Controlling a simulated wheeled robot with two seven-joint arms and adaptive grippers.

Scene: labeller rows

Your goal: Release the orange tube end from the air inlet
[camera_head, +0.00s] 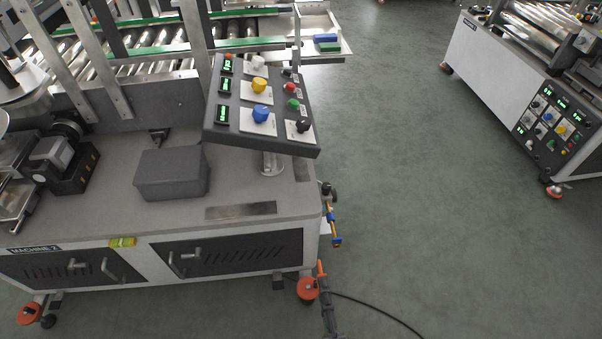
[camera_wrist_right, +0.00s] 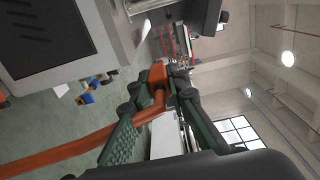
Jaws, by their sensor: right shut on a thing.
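My right gripper (camera_head: 325,285) is low beside the front right corner of the labeller, largely seen from above as dark links. In the right wrist view its fingers (camera_wrist_right: 158,90) are shut on the orange tube end (camera_wrist_right: 157,73). The orange tube (camera_wrist_right: 70,149) runs from the fingers to the lower left; a short orange piece shows in the head view (camera_head: 321,268). A blue and brass fitting (camera_head: 335,226), seemingly the air inlet, sits on the machine's right side and shows in the wrist view (camera_wrist_right: 89,88). In both views a gap shows between it and the tube end. My left gripper is not in view.
The labeller's cabinet (camera_head: 130,270) is close on the left, with an orange levelling foot (camera_head: 308,289) beside my gripper. A control panel (camera_head: 262,110) stands above. A black cable (camera_head: 385,312) lies on the floor. Green floor (camera_head: 430,200) to the right is clear.

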